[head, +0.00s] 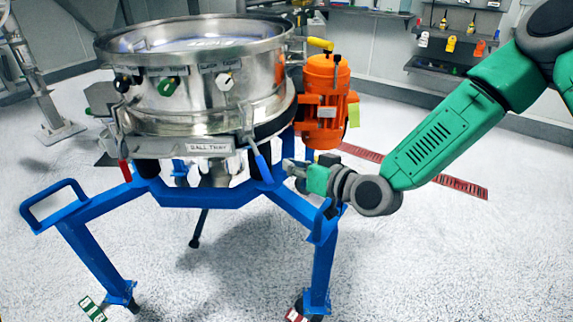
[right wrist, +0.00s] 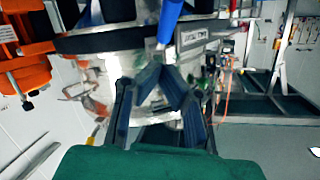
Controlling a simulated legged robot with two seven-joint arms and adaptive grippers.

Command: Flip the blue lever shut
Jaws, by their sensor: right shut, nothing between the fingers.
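The blue lever (head: 262,162) hangs at the front right of the steel sifter (head: 205,100), beside the white label plate, and slants down. In the right wrist view the blue lever (right wrist: 170,20) shows at the top centre, just beyond the fingertips. My right gripper (head: 288,168) is just right of the lever, shut with nothing between its fingers. Its fingers (right wrist: 165,78) also show in the right wrist view. I cannot tell whether they touch the lever. My left gripper is not in view.
The blue stand (head: 205,198) carries the sifter, its frame just below my gripper. An orange motor (head: 325,100) stands close behind my right gripper. A red lever (head: 125,170) hangs at the sifter's left. The floor at front right is clear.

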